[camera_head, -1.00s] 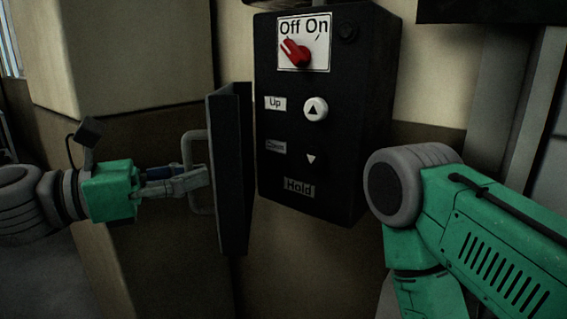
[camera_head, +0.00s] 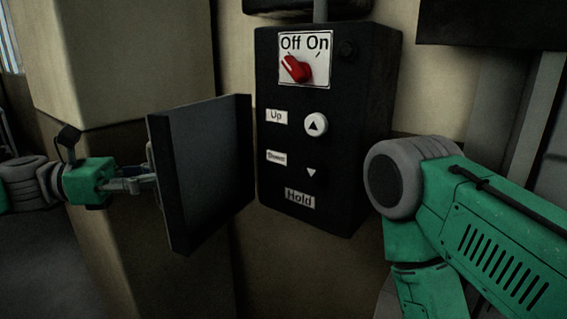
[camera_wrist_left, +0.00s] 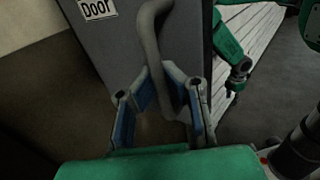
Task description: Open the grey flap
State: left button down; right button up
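The grey flap (camera_head: 207,165) stands swung out to the left of the black control box (camera_head: 345,190), its inner face turned toward me. The box front shows a red knob, a white up button and a dark down button. In the left wrist view the flap (camera_wrist_left: 100,50) has a "Door" label and a grey bar handle (camera_wrist_left: 152,40). In the head view the left gripper (camera_head: 145,184) is partly hidden behind the flap. A small dark end of a green limb, possibly my right gripper (camera_wrist_left: 239,72), shows unclearly.
A beige and brown wall pillar (camera_head: 110,70) stands behind the flap. My right arm fills the lower right of the head view, near the box's right side. Open floor (camera_head: 40,245) lies at the lower left.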

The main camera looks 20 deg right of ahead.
pick_arm(q)
jog(key=shift+s+d, duration=0.1)
jog(key=shift+d, duration=0.1)
jog(key=w+g+p, duration=0.1)
jog(key=w+a+m+p, duration=0.1)
jog(key=w, duration=0.1)
jog(key=shift+a+r+g, duration=0.1)
jog(key=shift+a+g, duration=0.1)
jog(key=shift+g, duration=0.2)
jog(key=shift+w+a, duration=0.2)
jog(key=shift+w, duration=0.05)
jog(key=c, duration=2.2)
grip_release()
jog(key=shift+s, duration=0.1)
jog(key=o, duration=1.7)
